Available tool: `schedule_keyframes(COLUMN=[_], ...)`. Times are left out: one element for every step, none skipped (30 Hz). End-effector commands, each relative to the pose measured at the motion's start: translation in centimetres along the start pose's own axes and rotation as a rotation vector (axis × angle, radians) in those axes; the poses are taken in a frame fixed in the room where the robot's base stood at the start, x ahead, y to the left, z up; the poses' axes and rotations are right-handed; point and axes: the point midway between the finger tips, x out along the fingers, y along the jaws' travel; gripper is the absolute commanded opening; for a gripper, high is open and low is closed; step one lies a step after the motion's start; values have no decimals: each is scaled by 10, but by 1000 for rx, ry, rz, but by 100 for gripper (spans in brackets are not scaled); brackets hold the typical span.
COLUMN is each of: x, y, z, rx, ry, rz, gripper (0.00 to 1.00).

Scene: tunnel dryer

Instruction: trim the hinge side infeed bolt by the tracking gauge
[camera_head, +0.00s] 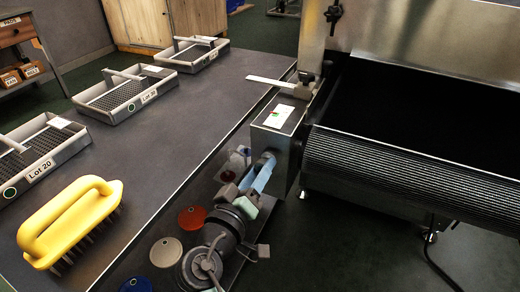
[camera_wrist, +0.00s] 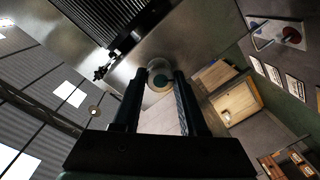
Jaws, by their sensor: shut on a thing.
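My gripper (camera_head: 263,170) reaches up to the near end of the grey housing (camera_head: 290,150) at the belt's left corner. The tracking gauge, a white plate (camera_head: 279,118) with small red and green marks, lies on top of the housing. A pale flat pointer (camera_head: 270,82) sticks out left above it.
The dark belt (camera_head: 420,120) and ribbed roller (camera_head: 390,170) lie to the right. A dark table (camera_head: 190,120) on the left bears a yellow-handled brush (camera_head: 70,220) and several wire trays (camera_head: 120,95). Coloured discs (camera_head: 192,217) lie beside my arm.

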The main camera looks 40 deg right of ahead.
Motion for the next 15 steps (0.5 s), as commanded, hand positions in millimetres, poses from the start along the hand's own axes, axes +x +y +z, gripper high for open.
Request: schedule_keyframes(x=[-1, -1, -1, -1, -1, -1, -1, -1, -1, -1, -1, -1, -1, -1, -1], y=[0, 0, 0, 0, 0, 0, 0, -1, -1, -1, -1, -1, -1, -1, -2], z=[-2, -2, -2, -2, -1, -1, -1, -1, -1, 0, 0, 0, 0, 0, 0], rx=[-27, -40, -56, -68, -77, -88, -95, -102, -110, -114, -118, -121, -123, -125, -126], ry=[-1, -1, -2, -3, -4, -4, -5, -5, -6, -6, -6, -7, -7, -7, -7], rz=[-2, -2, -1, -1, -1, -2, -2, -2, -2, -2, -2, -1, -1, -1, -1], gripper=[0, 0, 0, 0, 0, 0, 0, 0, 0, 0, 0, 0, 0, 0, 0])
